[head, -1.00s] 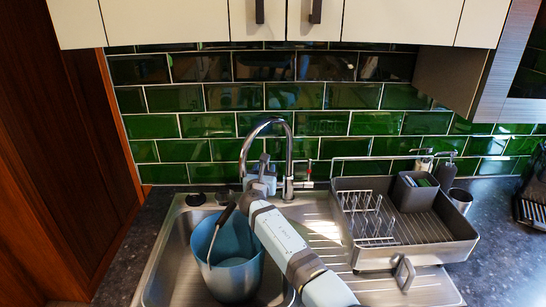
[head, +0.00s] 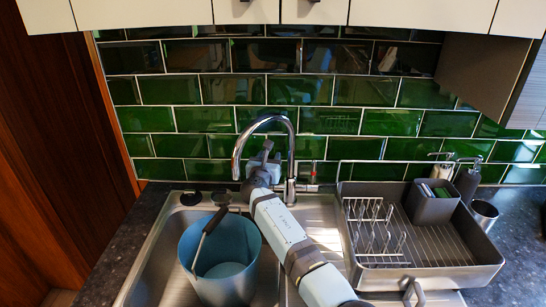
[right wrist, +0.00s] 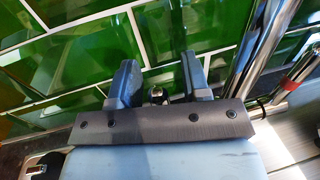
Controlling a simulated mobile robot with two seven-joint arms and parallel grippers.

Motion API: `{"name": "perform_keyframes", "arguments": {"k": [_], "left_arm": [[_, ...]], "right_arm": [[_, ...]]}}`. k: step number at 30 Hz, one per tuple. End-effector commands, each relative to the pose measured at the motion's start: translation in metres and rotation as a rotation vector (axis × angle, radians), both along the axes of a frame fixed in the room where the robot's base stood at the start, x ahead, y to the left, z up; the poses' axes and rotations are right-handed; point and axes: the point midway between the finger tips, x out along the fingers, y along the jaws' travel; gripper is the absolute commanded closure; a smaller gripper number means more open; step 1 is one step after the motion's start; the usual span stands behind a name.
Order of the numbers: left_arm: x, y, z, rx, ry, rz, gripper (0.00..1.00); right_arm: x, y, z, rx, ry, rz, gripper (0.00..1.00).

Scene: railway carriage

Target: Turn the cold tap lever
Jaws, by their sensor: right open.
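The chrome tap (head: 291,158) stands behind the sink, with a tall curved spout. Its red-marked lever (head: 312,180) is on the right side; a red band also shows in the right wrist view (right wrist: 294,83). My right gripper (head: 264,158) is at the left side of the tap, against the tiles, and hides the tap's left side in the head view. In the right wrist view its two fingers (right wrist: 157,78) are apart. A small shiny metal end (right wrist: 156,95), probably the cold tap lever, shows between them; contact cannot be told. My left gripper is not in view.
A blue bucket (head: 252,250) with a dark handle stands in the steel sink (head: 150,255). A grey dish rack (head: 440,278) is on the right, with soap dispensers (head: 467,180) behind it. Green tiles (head: 330,120) close off the back; cupboards (head: 400,12) hang above.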

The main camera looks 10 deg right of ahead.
Motion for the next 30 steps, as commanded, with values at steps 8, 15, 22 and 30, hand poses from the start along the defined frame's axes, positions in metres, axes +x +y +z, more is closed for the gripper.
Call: {"name": "perform_keyframes", "arguments": {"k": [8, 15, 22, 30], "left_arm": [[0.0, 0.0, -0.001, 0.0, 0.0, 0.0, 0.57], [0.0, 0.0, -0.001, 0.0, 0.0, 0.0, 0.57], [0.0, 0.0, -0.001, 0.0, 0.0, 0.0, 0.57], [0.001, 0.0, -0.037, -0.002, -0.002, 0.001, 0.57]], "right_arm": [[0.0, 0.002, 0.0, 0.0, 0.0, 0.0, 0.57], [0.0, 0.002, 0.0, 0.0, 0.0, 0.0, 0.87], [0.0, 0.001, 0.0, -0.001, -0.002, 0.0, 1.0], [-0.011, 0.003, -0.008, -0.028, -0.117, -0.001, 1.0]]}}
